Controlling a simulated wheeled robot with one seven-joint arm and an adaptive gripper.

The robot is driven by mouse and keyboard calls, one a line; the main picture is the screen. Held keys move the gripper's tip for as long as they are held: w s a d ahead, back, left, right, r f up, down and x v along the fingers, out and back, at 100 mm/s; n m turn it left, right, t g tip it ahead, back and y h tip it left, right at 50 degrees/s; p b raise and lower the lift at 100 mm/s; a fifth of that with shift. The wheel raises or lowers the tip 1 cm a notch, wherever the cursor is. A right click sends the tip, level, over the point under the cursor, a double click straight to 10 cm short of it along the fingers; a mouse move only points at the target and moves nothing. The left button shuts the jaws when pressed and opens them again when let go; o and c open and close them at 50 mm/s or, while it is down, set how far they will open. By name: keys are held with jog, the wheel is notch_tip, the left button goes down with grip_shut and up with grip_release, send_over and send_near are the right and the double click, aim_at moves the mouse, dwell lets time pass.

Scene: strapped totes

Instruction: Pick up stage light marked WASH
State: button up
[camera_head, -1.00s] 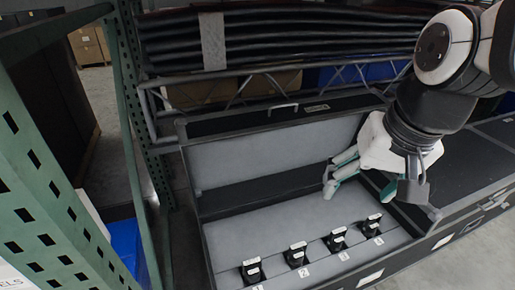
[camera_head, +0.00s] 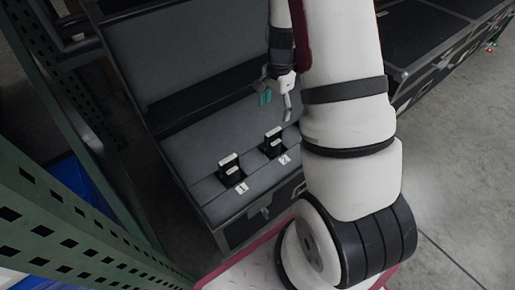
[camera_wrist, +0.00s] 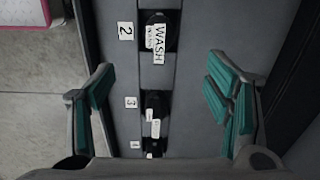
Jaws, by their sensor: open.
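The stage light marked WASH (camera_wrist: 159,42) is a small black unit with white labels. It sits in slot 2 of the grey-lined case, near the top of the wrist view. In the head view, the light behind number 2 (camera_head: 273,142) stands upright, its marking too small to read. My gripper (camera_head: 276,100) is open and empty above the case, a little beyond that light. In the wrist view, the teal-padded fingers (camera_wrist: 160,88) are wide apart, with the slot 3 light (camera_wrist: 152,112) between them and WASH ahead of their tips.
Another light stands in slot 1 (camera_head: 231,171). A further light shows low in the wrist view (camera_wrist: 153,147). My arm hides the case's right part in the head view. A green perforated rack post (camera_head: 60,215) stands left. Case walls (camera_head: 262,207) border the lights.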

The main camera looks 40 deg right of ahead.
aim_at(273, 139)
jog(key=f, duration=0.3)
jog(key=shift+d+m, duration=0.2)
jog(key=shift+m, duration=0.1)
notch_tip(273, 139, down, 13)
jog(key=b, duration=0.5)
jog(key=shift+f+b, duration=0.15)
jog(key=shift+b, duration=0.2)
jog(key=shift+c, duration=0.2)
grip_shut()
